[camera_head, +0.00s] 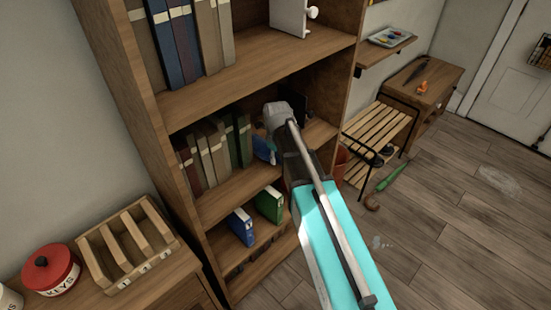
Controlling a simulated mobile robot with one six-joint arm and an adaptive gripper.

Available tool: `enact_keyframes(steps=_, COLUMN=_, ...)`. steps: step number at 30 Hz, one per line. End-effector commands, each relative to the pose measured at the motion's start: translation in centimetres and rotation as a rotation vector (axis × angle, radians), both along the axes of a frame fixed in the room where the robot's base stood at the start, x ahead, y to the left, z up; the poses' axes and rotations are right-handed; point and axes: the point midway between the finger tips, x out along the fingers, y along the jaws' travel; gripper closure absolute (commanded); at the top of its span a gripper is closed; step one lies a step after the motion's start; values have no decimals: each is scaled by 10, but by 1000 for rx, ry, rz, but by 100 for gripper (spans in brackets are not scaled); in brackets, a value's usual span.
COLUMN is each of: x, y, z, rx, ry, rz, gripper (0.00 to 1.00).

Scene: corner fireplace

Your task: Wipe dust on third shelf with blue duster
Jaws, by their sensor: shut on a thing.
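The wooden bookcase (172,108) stands at the centre left with several shelves. My gripper (271,134) is inside the compartment with the brown and green books, at their right. It is shut on the blue duster (264,150), of which only a small blue part shows beside my wrist. My wrist and arm hide the fingers and the rest of the duster. The shelf board (235,190) under these books is partly visible. I cannot make out dust on it, and whether the duster touches the board is unclear.
Brown and green books (214,150) stand left of my gripper. A blue binder (241,226) and a green binder (269,204) stand one shelf below. A slatted bench (378,135) is right of the bookcase.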

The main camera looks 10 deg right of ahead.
Motion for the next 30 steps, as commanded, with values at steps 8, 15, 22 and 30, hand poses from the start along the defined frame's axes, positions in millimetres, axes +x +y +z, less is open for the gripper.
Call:
enact_keyframes(steps=8, x=12, y=-14, z=-2, rx=-3, ry=-2, rz=-2, gripper=100)
enact_keyframes(steps=15, x=20, y=-26, z=-2, rx=-5, ry=-3, rz=-3, gripper=100)
enact_keyframes(steps=22, x=21, y=-28, z=-3, rx=-6, ry=-3, rz=-2, gripper=100)
enact_keyframes(steps=30, x=22, y=-30, z=-3, rx=-8, ry=-5, rz=-3, gripper=100)
